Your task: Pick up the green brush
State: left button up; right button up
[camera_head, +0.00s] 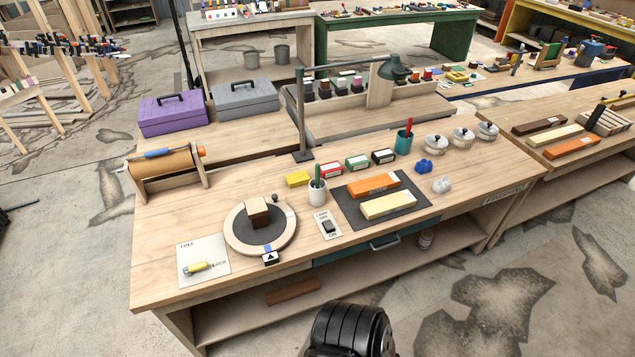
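A green brush (317,172) stands upright in a small white cup (318,193) near the middle of the workbench (170,262). Only the upper part of the green brush shows; its lower end is hidden inside the cup. Neither of my grippers can be made out in the head view. A black rounded part of my own body shows at the bottom edge, below the bench front.
A round wooden turntable (236,236) with a brown block and a switch plate (328,224) lie near the cup. A dark mat (350,210) with orange and cream blocks is right of it. Small boxes, a teal cup (403,144) and a lamp (301,110) stand behind.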

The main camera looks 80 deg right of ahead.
aim_at(318, 168)
jog(key=z, duration=0.65)
jog(key=i, duration=0.85)
jog(key=z, duration=0.9)
